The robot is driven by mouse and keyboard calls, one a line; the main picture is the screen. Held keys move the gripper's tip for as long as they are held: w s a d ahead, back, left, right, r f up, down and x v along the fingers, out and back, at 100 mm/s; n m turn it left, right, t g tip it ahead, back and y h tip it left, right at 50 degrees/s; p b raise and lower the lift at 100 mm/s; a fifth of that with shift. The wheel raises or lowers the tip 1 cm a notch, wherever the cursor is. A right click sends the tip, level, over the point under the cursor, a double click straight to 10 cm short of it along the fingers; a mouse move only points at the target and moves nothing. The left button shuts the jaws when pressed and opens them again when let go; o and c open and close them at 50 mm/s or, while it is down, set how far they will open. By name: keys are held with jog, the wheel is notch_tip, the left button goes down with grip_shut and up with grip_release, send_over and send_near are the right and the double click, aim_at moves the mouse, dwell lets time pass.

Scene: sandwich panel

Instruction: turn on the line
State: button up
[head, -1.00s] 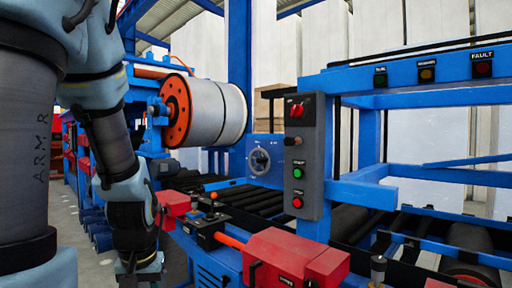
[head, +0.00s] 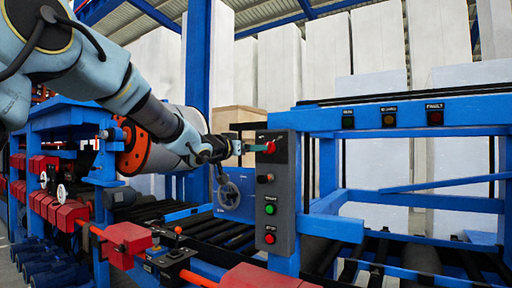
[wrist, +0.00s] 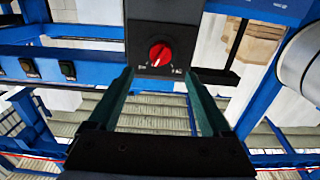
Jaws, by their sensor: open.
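The grey control panel (head: 284,190) stands on the blue frame right of centre in the head view. At its top is a red rotary knob (head: 271,147), which also shows in the wrist view (wrist: 160,54) on a black plate, its handle slanted. Below it are a dark selector (head: 265,178), a green button (head: 270,209) and a red button (head: 270,238). My gripper (head: 252,148) is level with the red knob, just left of it. In the wrist view its open fingers (wrist: 158,75) lie to either side of the knob, with nothing between them. I cannot tell whether a fingertip touches the panel.
A blue crossbar with indicator lamps (head: 389,118) runs right of the panel. A large roll (head: 165,150) is behind my arm. Red clamp units (head: 128,238) line the front. Rollers (head: 215,228) lie low behind them.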

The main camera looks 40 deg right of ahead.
jog(key=p+x, duration=0.3)
jog(key=x, duration=0.6)
jog(key=shift+d, duration=0.2)
jog(key=shift+w+f, duration=0.1)
grip_shut()
jog(key=shift+m+b, duration=0.7)
jog(key=shift+m, duration=0.9)
grip_release()
